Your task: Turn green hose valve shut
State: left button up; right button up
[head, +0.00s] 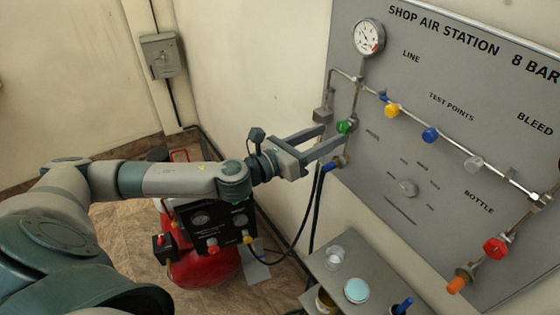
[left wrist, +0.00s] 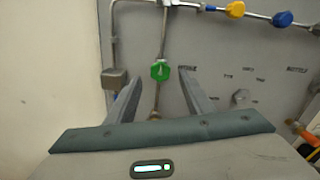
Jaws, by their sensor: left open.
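The green hose valve (head: 346,127) sits on a vertical pipe at the left side of the grey panel. My left gripper (head: 331,138) is open at the panel, with its fingers pointing toward the valve. In the left wrist view the green valve handle (left wrist: 160,70) shows beyond and between the two open fingers (left wrist: 158,78); I cannot tell whether either finger touches it. A white mark shows on the handle. Below the valve, a brass fitting (head: 341,162) joins a blue-ended hose. My right gripper is not in view.
The panel (head: 380,185) carries a pressure gauge (head: 368,37), yellow (head: 391,110), blue (head: 430,134) and red (head: 496,247) knobs. A grey shelf (head: 320,265) with small items juts out below. A red compressor (head: 205,268) stands on the floor below my left arm.

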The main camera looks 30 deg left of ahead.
pick_arm(q)
jog(key=b+v, duration=0.2)
jog(key=v, duration=1.1)
jog(key=shift+s+b, duration=0.2)
jog(key=shift+b, duration=0.1)
